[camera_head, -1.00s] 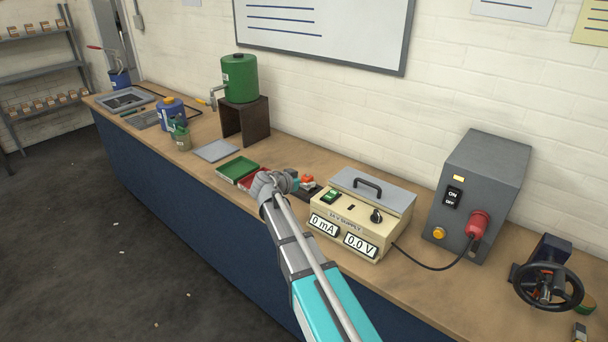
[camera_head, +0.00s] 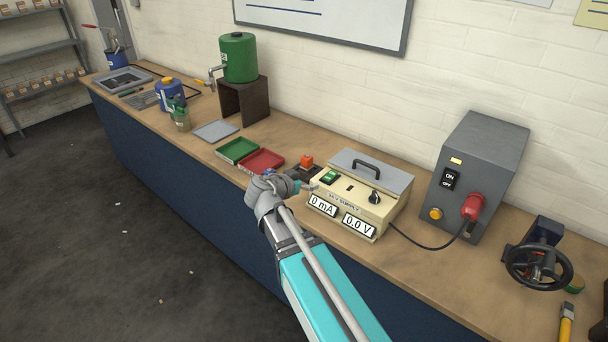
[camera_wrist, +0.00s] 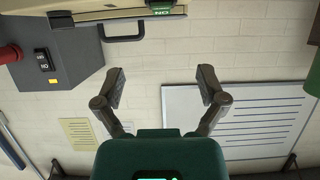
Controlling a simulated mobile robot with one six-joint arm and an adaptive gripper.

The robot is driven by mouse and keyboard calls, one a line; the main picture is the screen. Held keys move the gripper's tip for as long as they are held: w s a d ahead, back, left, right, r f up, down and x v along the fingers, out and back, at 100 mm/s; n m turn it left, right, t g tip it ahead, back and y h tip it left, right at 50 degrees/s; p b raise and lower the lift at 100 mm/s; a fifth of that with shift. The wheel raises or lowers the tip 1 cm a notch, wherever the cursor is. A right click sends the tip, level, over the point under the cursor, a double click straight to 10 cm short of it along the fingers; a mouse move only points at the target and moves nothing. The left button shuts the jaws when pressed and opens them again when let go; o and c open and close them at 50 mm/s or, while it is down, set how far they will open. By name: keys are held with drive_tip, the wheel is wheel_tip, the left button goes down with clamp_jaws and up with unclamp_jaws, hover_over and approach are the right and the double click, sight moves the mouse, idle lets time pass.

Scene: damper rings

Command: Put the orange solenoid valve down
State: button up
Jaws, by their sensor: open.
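The valve does not show in the wrist view.
The cream power supply (camera_head: 350,209) stands close to the right of my gripper. A red tray (camera_head: 262,160) and a green tray (camera_head: 238,150) lie to the left. A grey cabinet (camera_head: 484,170) stands farther right. Clear bench lies in front of the grey cabinet.

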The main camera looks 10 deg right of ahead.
drive_tip(key=shift+s+a, duration=0.1)
drive_tip(key=shift+s, duration=0.4)
clamp_jaws()
idle(0.5)
idle(0.7)
idle(0.3)
drive_tip(key=s+a+f+n+g+y, duration=0.2)
drive_tip(key=s+f+n+g+y, duration=0.5)
drive_tip(key=s, duration=0.8)
drive_tip(key=shift+f+n+g+y, duration=0.4)
drive_tip(key=shift+f+n+y, duration=1.5)
drive_tip(key=shift+f, duration=0.3)
